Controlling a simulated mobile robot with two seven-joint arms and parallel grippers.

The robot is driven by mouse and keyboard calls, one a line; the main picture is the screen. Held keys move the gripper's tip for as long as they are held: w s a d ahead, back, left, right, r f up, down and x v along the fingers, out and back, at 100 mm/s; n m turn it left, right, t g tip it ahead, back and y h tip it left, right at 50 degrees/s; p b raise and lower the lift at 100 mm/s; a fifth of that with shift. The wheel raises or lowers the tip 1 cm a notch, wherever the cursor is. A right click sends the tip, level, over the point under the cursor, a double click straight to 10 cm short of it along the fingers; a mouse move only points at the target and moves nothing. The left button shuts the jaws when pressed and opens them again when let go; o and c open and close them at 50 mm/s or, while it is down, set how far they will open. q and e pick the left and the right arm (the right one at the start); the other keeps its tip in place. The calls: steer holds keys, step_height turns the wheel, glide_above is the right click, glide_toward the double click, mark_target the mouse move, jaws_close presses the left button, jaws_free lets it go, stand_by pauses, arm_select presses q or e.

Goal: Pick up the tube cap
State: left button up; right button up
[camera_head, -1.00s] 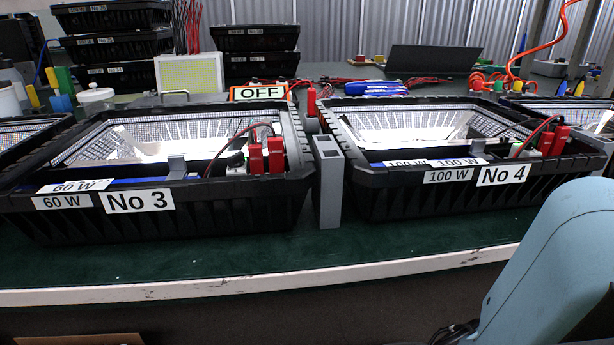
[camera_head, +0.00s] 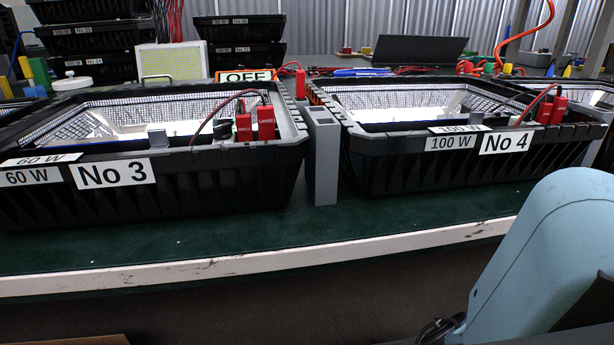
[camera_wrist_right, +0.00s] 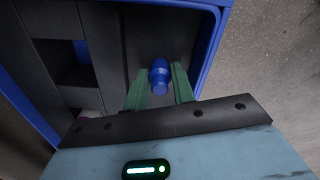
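A small blue piece that looks like the tube cap (camera_wrist_right: 160,77) shows in the right wrist view, over the dark floor of a blue-rimmed bin. My right gripper (camera_wrist_right: 162,70) has two green fingers, one on each side of the blue piece. The fingers stand apart, with a narrow gap showing between them and the piece. I cannot tell how far the fingertips are above the bin floor. The right gripper and the cap do not show in the head view; only my pale blue arm link does, at lower right. My left gripper is in neither view.
The bin's blue rim (camera_wrist_right: 213,50) and dark dividers (camera_wrist_right: 88,50) are close around the right gripper. In the head view, black floodlight housings No 3 (camera_head: 200,185) and No 4 (camera_head: 400,170) stand on a green bench, with a grey upright block (camera_head: 325,165) between them.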

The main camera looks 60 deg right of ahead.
steer(key=shift+c, duration=0.9)
step_height(320, 180, up, 10)
steer(key=p, duration=0.6)
